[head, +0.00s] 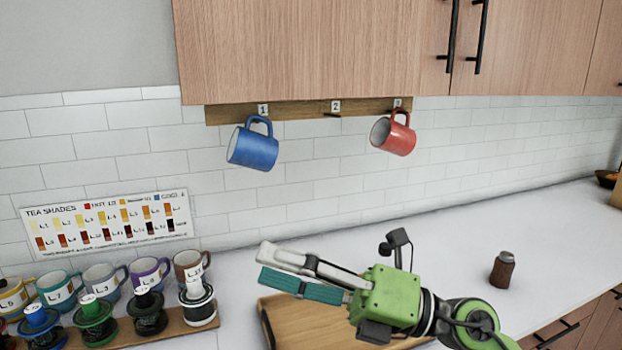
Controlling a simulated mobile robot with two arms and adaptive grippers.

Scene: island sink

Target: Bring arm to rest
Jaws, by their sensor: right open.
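My right gripper (267,266) comes in from the lower right, with a green body, one white finger and one teal finger. Its fingers point left above a wooden board and hold nothing that I can see. They are apart, with a narrow gap. The gripper is away from the hanging mugs. A blue mug (252,148) hangs by its handle at the label 1 of the wooden rail (300,112). A red mug (393,136) hangs at the rail's right end. The peg at label 2 is bare. My left gripper is not in view.
Several labelled mugs (148,273) and lidded holders (95,318) stand at the lower left, near a tea shade chart (107,222). A wooden board (290,313) lies below my gripper. A brown jar (502,270) stands at right. The right counter (540,225) is mostly clear.

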